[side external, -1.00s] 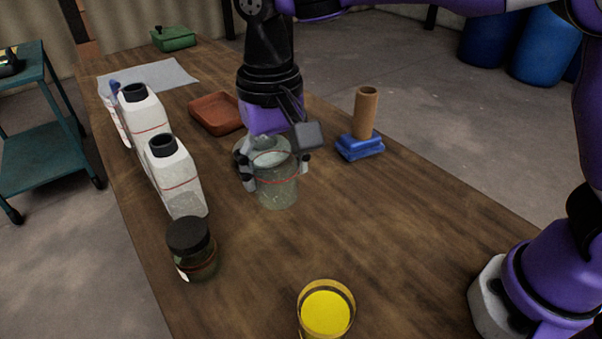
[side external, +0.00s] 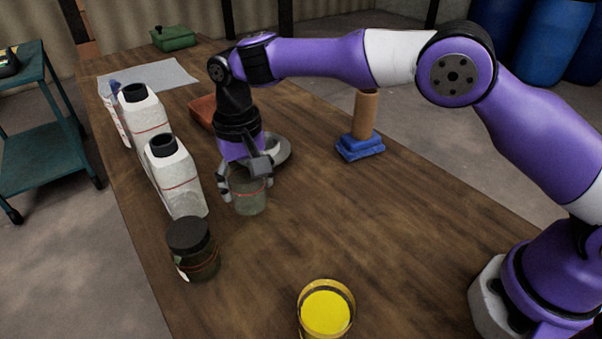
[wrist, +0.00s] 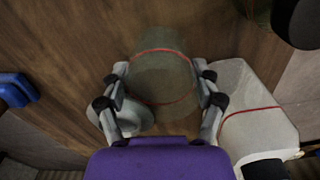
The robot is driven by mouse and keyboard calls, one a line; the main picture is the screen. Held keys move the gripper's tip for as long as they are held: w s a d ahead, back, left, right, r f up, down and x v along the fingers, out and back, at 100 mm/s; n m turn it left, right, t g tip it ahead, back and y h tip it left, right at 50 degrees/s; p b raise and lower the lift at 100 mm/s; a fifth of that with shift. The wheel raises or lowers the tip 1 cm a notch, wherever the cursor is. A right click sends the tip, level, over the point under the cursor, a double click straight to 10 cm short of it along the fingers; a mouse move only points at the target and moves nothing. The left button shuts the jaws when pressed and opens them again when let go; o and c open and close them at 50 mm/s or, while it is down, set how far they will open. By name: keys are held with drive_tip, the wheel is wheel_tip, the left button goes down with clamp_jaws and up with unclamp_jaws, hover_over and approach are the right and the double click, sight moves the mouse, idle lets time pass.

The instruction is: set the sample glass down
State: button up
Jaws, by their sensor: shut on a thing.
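The sample glass (side external: 250,202) is a clear, greyish beaker with a red line around it. My gripper (side external: 246,185) is shut on its upper part, a finger on each side. The glass is upright, at or close to the wooden tabletop; I cannot tell whether its base touches. In the wrist view the glass (wrist: 162,80) is between the two fingers (wrist: 162,74), with wood beyond it. A pale round dish (side external: 280,152) is just behind the gripper, partly hidden by it. The dish also shows in the wrist view (wrist: 134,117), beside the left finger.
White jugs (side external: 178,182) with red lines stand close on the left. A dark-lidded jar (side external: 197,262) is at front left, a yellow-filled glass (side external: 326,312) at the front. A blue block (side external: 360,149) with a brown cylinder (side external: 365,115) stands right. The table's middle right is clear.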

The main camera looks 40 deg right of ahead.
sight(249, 194)
drive_tip(key=shift+f, duration=1.4)
drive_tip(key=shift+f, duration=0.1)
drive_tip(key=o, duration=1.4)
drive_tip(key=shift+f, duration=0.1)
drive_tip(key=shift+c, duration=0.2)
